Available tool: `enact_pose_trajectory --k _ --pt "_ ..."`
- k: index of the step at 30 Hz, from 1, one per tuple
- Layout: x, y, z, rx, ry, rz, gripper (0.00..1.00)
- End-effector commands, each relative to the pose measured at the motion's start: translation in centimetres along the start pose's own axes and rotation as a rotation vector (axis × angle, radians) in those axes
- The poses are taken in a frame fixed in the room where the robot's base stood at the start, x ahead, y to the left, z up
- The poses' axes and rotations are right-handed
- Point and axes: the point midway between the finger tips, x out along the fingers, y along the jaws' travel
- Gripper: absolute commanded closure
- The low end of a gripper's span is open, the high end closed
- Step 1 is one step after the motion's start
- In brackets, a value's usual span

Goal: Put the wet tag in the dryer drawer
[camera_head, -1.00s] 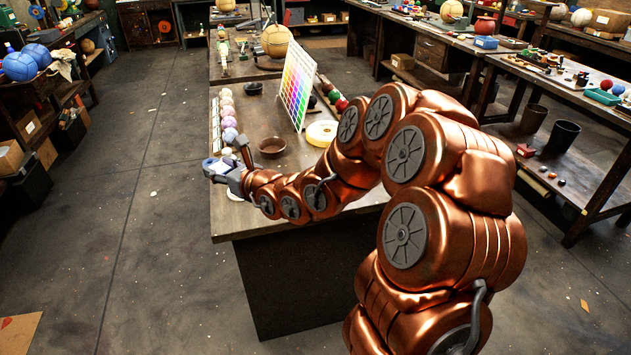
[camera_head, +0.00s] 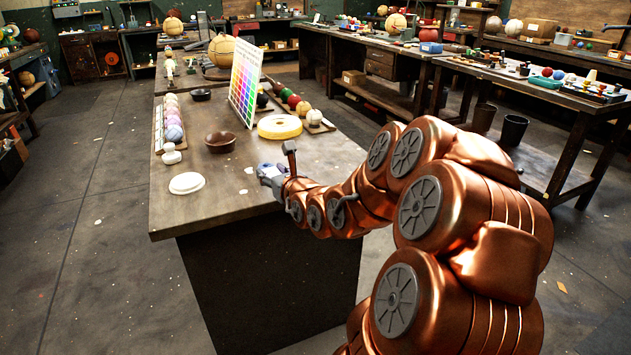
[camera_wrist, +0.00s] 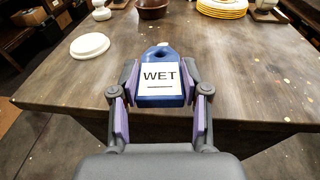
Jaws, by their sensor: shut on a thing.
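The wet tag (camera_wrist: 160,77) is a blue tag with a white face reading "WET" and a hole at its top. My gripper (camera_wrist: 159,88) is shut on it, with a finger at each side in the wrist view. In the head view my gripper (camera_head: 268,172) is over the near edge of the worktable (camera_head: 225,198), and the tag is too small there to make out clearly. No drawer that I can identify as the dryer drawer shows; a desk with drawers (camera_head: 393,62) stands at the back.
On the worktable are a white disc (camera_head: 187,183), a brown bowl (camera_head: 220,142), a yellow ring (camera_head: 280,127), a colour chart (camera_head: 244,84) and a row of pale balls (camera_head: 173,118). The table's near right part is mostly bare. Open floor lies to the left.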

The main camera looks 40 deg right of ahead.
Motion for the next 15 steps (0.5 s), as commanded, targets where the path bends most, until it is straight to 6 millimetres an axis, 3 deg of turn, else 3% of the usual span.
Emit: enact_pose_trajectory --k 1,4,15 --pt "-0.2 -1.3 -1.5 0.004 -0.002 -0.025 0.78" --pt "-0.7 -3.0 -2.4 0.005 0.001 -0.062 0.78" --pt "-0.8 -6.1 -2.7 0.017 0.001 -0.1 0.78"
